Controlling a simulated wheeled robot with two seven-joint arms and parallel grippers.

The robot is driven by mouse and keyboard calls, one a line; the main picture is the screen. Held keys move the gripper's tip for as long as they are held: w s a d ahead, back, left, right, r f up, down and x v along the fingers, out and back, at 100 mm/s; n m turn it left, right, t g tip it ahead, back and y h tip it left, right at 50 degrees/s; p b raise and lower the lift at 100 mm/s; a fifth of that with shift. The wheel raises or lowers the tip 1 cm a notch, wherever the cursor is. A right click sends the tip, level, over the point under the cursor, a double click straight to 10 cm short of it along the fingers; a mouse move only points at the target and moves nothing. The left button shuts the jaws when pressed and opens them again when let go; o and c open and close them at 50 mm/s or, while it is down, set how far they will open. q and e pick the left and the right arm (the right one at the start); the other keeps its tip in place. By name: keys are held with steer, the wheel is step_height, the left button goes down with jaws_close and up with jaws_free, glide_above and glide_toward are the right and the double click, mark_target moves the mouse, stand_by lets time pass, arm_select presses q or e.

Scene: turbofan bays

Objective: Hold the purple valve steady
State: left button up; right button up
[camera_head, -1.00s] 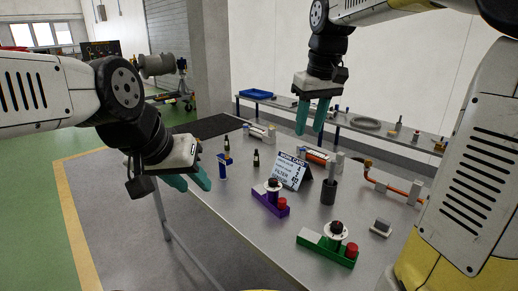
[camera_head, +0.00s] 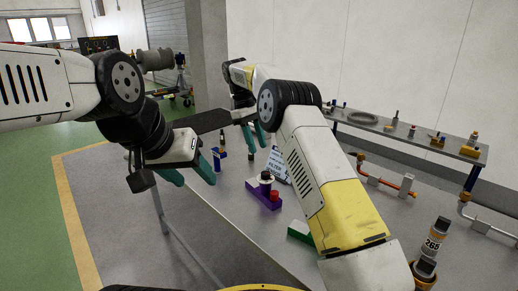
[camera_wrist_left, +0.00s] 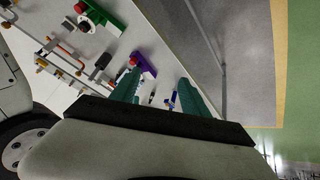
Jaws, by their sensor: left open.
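The purple valve (camera_head: 265,199) stands on the grey bench, a purple base with a dark-topped white part and a red knob. It also shows in the left wrist view (camera_wrist_left: 147,66), beyond the fingers. My left gripper (camera_head: 190,175) is open and empty, left of the purple valve and apart from it. My right gripper (camera_head: 254,138) is farther back, above the bench's far part. Its two teal fingers look apart with nothing between them.
A green valve base (camera_head: 300,231) is mostly hidden by my right arm. A blue stand (camera_head: 219,157) and small dark bottles are behind the purple valve. The work card (camera_head: 278,164) is partly covered by my right arm. An orange pipe (camera_head: 385,183) lies at the right.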

arm_select(q)
steer(key=shift+o, duration=0.6)
steer(key=w+d+f+t+h, duration=0.1)
steer(key=w+d, duration=0.5)
steer(key=w, duration=0.5)
steer(key=shift+w+d+f+m+t, duration=0.2)
steer(key=shift+w+f+m+t, duration=0.1)
steer(key=shift+f, duration=0.05)
steer(key=n+t+y, duration=0.1)
steer(key=t, duration=0.3)
glide_above(266, 185)
steer(key=s, duration=0.3)
step_height(266, 185, down, 12)
steer(key=f+y, duration=0.1)
steer(key=f, duration=0.1)
steer(key=f+t, duration=0.1)
steer(key=f, duration=0.2)
steer(key=f+y, duration=0.1)
steer(key=f, duration=0.2)
steer(key=shift+w+d+n+t+y, duration=0.1)
steer(key=shift+w+n+t+y, duration=0.2)
steer(key=shift+n, duration=0.1)
steer(key=shift+w+f, duration=0.35)
steer(key=shift+w, duration=0.05)
steer(key=x, duration=0.7)
steer(key=shift+r, duration=0.1)
